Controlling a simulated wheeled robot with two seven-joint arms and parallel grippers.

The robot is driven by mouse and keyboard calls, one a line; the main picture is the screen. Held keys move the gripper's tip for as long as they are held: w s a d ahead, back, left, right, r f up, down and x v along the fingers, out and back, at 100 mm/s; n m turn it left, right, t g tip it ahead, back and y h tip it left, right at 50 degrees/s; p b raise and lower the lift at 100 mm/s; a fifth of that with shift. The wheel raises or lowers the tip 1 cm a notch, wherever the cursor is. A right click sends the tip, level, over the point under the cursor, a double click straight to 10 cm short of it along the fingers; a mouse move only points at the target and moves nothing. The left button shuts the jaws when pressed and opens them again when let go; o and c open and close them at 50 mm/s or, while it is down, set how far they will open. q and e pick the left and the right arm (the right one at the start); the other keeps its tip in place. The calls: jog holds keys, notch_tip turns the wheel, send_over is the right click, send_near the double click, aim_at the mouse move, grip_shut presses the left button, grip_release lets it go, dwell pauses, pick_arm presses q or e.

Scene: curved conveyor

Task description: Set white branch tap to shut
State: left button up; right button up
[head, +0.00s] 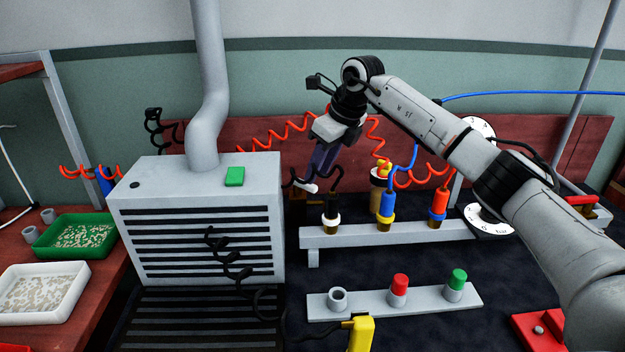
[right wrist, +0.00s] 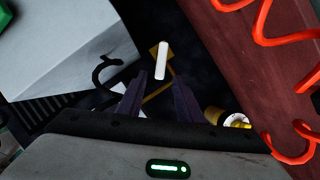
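The white branch tap shows as a short white lever (head: 306,187) in the head view, low against the dark red back panel and right of the grey vented box. In the right wrist view the white lever (right wrist: 161,60) lies just beyond the fingertips, over a brass-coloured body (right wrist: 154,96). My right gripper (head: 316,174) comes down from above, its dark purple fingers close to the lever. In the right wrist view the fingers (right wrist: 159,84) stand apart with nothing between them. Whether a finger touches the lever is unclear. My left gripper is not in view.
The grey vented box (head: 193,190) with a green block (head: 235,177) on top stands left of the gripper. Red coiled hoses (head: 275,138) hang along the panel. A grey rack (head: 345,239) holding coloured connectors stands in front. A green tray (head: 50,250) lies far left.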

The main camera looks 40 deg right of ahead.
aim_at(314, 186)
jog(key=x, duration=0.3)
jog(key=shift+w+f, duration=0.1)
jog(key=shift+f, duration=0.1)
jog(key=shift+w+a+f, duration=0.1)
jog(key=shift+w+f, duration=0.05)
jog(key=shift+f, duration=0.15)
grip_shut()
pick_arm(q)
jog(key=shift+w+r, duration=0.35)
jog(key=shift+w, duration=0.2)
